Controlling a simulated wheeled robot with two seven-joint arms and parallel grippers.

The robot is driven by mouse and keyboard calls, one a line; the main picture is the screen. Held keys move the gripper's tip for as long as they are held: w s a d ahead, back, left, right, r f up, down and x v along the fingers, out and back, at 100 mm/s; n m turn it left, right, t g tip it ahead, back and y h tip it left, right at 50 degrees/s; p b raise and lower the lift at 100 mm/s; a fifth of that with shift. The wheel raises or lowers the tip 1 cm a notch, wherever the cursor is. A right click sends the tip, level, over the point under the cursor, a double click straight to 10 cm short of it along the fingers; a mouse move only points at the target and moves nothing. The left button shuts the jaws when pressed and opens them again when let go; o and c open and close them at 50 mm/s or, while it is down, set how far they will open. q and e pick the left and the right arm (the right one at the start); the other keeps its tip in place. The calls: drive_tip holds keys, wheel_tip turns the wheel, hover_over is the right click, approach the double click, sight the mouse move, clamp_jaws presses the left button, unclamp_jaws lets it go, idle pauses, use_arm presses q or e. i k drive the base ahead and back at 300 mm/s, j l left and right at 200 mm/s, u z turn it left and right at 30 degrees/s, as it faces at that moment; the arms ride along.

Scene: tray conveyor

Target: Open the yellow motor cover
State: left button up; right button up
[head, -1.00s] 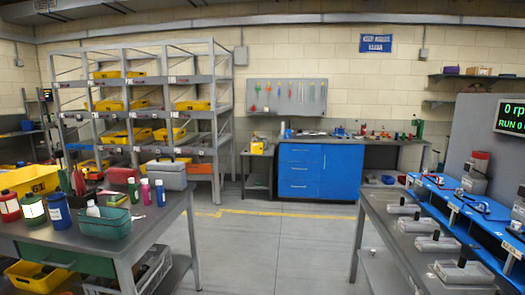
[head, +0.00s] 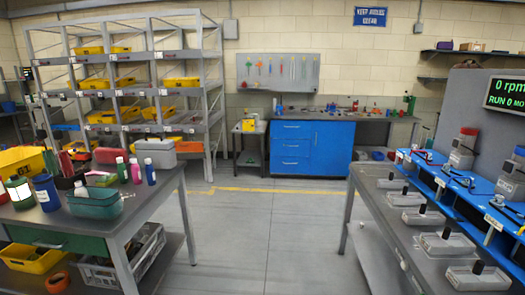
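No yellow motor cover can be made out for certain. A small yellow object (head: 249,126) sits on a grey stand left of the blue cabinet, too small to tell what it is. A grey conveyor table (head: 392,232) on the right carries several grey trays (head: 447,246), each with a dark upright part. A display (head: 508,92) above it reads 0 rpm and RUN 0. Neither of my grippers is in view.
A table (head: 130,226) with bottles, a green basket (head: 93,204) and yellow bins stands at the left. A blue rack (head: 470,190) lines the conveyor. A blue cabinet (head: 310,148) stands at the back. The grey floor (head: 255,235) between the tables is clear.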

sight(248, 126)
drive_tip(key=i, duration=6.2)
